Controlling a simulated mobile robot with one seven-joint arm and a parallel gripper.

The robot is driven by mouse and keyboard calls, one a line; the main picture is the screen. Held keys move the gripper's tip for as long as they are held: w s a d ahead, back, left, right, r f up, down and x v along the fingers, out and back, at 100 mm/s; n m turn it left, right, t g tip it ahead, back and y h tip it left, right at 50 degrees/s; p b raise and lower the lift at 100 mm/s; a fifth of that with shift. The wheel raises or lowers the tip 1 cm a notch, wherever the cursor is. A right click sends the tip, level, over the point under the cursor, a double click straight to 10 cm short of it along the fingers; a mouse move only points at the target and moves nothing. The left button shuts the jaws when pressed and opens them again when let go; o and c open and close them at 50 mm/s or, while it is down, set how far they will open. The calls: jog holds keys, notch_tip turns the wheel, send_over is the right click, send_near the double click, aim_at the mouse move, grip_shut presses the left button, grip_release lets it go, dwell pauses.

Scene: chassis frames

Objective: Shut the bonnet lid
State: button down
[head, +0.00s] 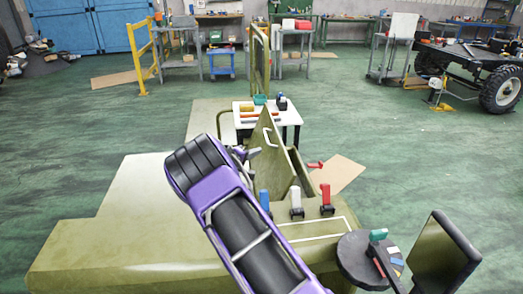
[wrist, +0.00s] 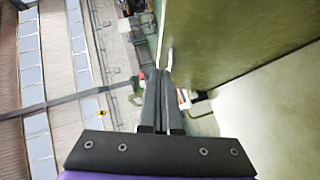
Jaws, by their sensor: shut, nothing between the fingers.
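The bonnet lid (head: 263,131) is an olive panel standing raised over the olive chassis body (head: 130,215), with a pale bar handle (head: 270,138) on it. My purple and black arm reaches up from the bottom of the head view. My gripper (head: 254,152) is just left of the lid, near the handle; whether it touches cannot be told. In the wrist view my gripper (wrist: 159,72) has its two dark fingers together with nothing between them. The lid (wrist: 235,35) fills the upper right there, and the handle (wrist: 170,59) shows close beside the fingertips.
Blue (head: 264,199), white (head: 296,199) and red (head: 326,195) levers stand on the body to the right of my arm. A round black stand (head: 350,262) and a dark panel (head: 440,258) are at lower right. A white table (head: 291,115) stands behind the lid. Green floor is open on both sides.

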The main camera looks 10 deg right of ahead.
aim_at(283, 148)
jog(key=x, duration=0.3)
jog(key=s+d+x, duration=0.1)
jog(key=x, duration=0.6)
jog(key=shift+s+d+f+p, duration=0.25)
jog(key=shift+s+p, duration=0.05)
jog(key=shift+d+f, duration=0.2)
jog(key=shift+d, duration=0.3)
